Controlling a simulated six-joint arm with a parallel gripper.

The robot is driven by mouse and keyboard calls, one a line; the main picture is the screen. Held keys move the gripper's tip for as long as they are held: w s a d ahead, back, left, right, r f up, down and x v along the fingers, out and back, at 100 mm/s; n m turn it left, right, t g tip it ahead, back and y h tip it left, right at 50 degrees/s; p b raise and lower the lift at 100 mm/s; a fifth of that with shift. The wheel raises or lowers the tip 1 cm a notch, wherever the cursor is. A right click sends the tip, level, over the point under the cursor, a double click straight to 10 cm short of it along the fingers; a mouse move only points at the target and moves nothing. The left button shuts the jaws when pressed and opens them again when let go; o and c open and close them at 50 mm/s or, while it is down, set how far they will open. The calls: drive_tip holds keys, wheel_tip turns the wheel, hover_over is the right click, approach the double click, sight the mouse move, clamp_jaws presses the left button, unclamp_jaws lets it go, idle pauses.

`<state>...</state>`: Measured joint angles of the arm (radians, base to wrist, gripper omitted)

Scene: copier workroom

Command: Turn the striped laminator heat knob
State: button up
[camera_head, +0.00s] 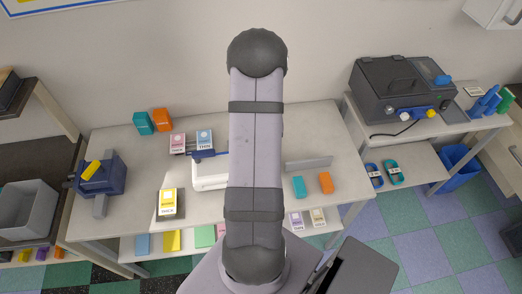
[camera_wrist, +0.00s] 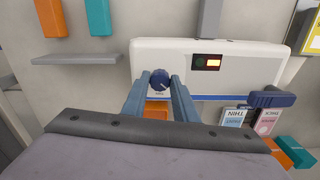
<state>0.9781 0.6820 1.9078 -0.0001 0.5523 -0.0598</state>
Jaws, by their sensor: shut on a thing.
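The laminator (camera_wrist: 240,75) is a white machine on the table. It fills the upper middle of the wrist view. In the head view its left part (camera_head: 208,182) shows, and my arm hides the rest. A round dark blue heat knob (camera_wrist: 160,79) with a small pale mark sits on its front; a stripe is too small to make out clearly. My gripper (camera_wrist: 160,84) has its two blue-grey fingers on either side of the knob, shut on it. A small dark display (camera_wrist: 207,62) with a lit red and yellow part is beside the knob. My gripper is hidden in the head view.
Cards marked THIN (camera_wrist: 233,117) and a pink card (camera_wrist: 266,121) lie near a blue lever (camera_wrist: 272,99). A blue device with a yellow handle (camera_head: 91,170) stands on the left. Teal (camera_head: 299,187) and orange (camera_head: 326,182) blocks lie right of my arm, near a grey bar (camera_head: 308,163).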

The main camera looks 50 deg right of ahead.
drive_tip(key=shift+n, duration=1.2)
drive_tip(key=shift+d, duration=0.1)
drive_tip(key=o, duration=1.1)
drive_tip(key=shift+c, duration=0.2)
drive_tip(key=shift+r+b, duration=1.05)
drive_tip(key=shift+r, duration=2.7)
